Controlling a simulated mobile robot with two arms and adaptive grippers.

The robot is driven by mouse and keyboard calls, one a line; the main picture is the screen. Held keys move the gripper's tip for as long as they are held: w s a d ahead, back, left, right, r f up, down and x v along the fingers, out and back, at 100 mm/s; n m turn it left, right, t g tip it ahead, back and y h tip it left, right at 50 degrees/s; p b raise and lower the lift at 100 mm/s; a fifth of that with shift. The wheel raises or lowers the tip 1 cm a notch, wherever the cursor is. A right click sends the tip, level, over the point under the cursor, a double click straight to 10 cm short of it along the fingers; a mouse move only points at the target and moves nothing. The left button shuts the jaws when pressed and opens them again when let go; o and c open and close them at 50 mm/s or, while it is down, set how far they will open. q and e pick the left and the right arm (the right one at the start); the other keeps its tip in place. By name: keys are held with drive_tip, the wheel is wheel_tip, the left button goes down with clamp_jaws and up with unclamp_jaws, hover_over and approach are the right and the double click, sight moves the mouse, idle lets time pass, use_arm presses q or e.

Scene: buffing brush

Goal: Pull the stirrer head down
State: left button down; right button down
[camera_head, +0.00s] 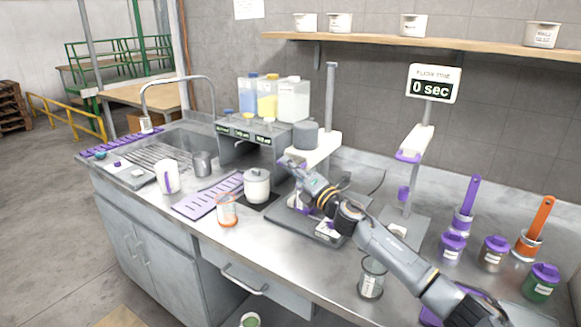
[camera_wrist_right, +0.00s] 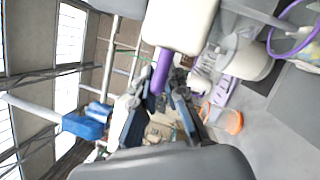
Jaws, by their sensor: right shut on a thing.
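The stirrer head (camera_head: 322,149) is a white arm with a grey round motor on top, mounted on an upright metal pole (camera_head: 330,95) behind the counter's middle. In the right wrist view its pale body (camera_wrist_right: 180,24) fills the top, with a purple handle (camera_wrist_right: 161,70) sticking out of it. My right gripper (camera_head: 287,162) is at the front end of the head. In the wrist view its fingers (camera_wrist_right: 157,100) are shut around the purple handle. The head is raised above the dark base (camera_head: 325,236), which my right arm partly hides. My left gripper is out of view.
A white lidded pot (camera_head: 257,186) and an orange-marked beaker (camera_head: 227,212) stand left of the base. A second stand with a white head (camera_head: 414,140) and several jars are to the right.

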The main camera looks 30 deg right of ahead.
drive_tip(key=c, duration=1.4)
unclamp_jaws()
drive_tip(key=shift+s+f, duration=0.2)
drive_tip(key=shift+s, duration=0.25)
drive_tip(key=v, duration=1.1)
drive_tip(key=shift+r, duration=0.2)
